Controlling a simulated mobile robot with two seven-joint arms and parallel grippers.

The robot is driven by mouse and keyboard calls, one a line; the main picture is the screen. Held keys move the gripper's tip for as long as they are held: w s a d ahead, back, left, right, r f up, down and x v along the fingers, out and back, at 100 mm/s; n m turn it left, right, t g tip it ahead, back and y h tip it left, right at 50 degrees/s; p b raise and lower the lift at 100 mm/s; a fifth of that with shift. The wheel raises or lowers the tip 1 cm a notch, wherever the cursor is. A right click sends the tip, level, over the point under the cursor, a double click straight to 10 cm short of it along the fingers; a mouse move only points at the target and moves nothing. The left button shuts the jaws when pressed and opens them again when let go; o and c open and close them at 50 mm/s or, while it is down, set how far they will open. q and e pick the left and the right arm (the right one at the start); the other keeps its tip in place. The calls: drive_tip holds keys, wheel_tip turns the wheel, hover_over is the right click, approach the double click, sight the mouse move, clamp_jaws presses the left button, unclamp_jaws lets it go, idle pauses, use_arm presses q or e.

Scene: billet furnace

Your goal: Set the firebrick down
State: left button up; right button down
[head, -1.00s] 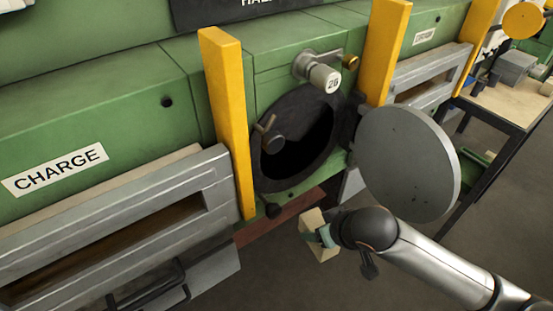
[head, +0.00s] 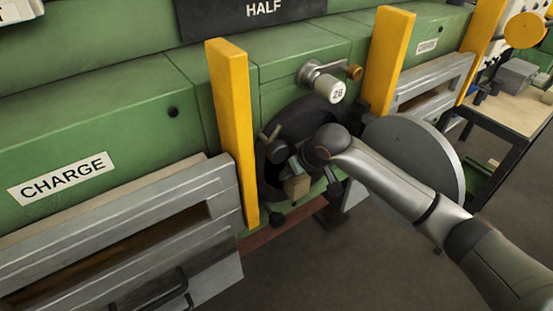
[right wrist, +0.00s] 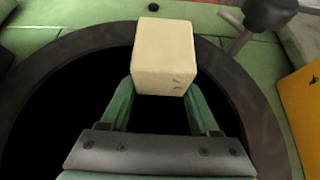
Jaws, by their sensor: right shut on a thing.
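The firebrick (right wrist: 163,55) is a cream block held between the two green fingers of my right gripper (right wrist: 160,88) in the right wrist view. In the head view the firebrick (head: 297,187) shows below my right wrist, in front of the lower part of the round furnace opening (head: 278,162). My right gripper (head: 296,170) is shut on it. The dark ring of the opening (right wrist: 48,75) surrounds the gripper and brick in the wrist view. I cannot tell whether the brick touches anything besides the fingers. My left gripper is out of view.
A round grey door (head: 425,150) stands swung open to the right, partly behind my arm. Yellow posts (head: 232,130) (head: 388,60) flank the opening.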

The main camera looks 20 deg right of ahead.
sight(302, 190)
drive_tip(key=shift+w+a, duration=0.35)
drive_tip(key=shift+w, duration=0.65)
drive_tip(key=shift+w+a, duration=0.4)
drive_tip(key=shift+w, duration=0.55)
drive_tip(key=shift+w+a, duration=0.35)
drive_tip(key=shift+w, duration=0.65)
drive_tip(key=shift+s, duration=0.1)
drive_tip(key=shift+f, duration=0.1)
drive_tip(key=shift+c, duration=0.6)
unclamp_jaws()
drive_tip(key=shift+f, duration=0.1)
drive_tip(key=shift+s+d+r, duration=0.15)
drive_tip(key=shift+s+r, duration=0.1)
drive_tip(key=shift+r, duration=0.25)
drive_tip(key=s+d, duration=0.1)
drive_tip(key=s, duration=0.2)
drive_tip(key=s+d, duration=0.1)
drive_tip(key=s, duration=0.3)
drive_tip(key=s+d, duration=0.2)
drive_tip(key=s, duration=0.2)
drive_tip(key=shift+s+d+r, duration=0.1)
drive_tip(key=shift+s, duration=0.15)
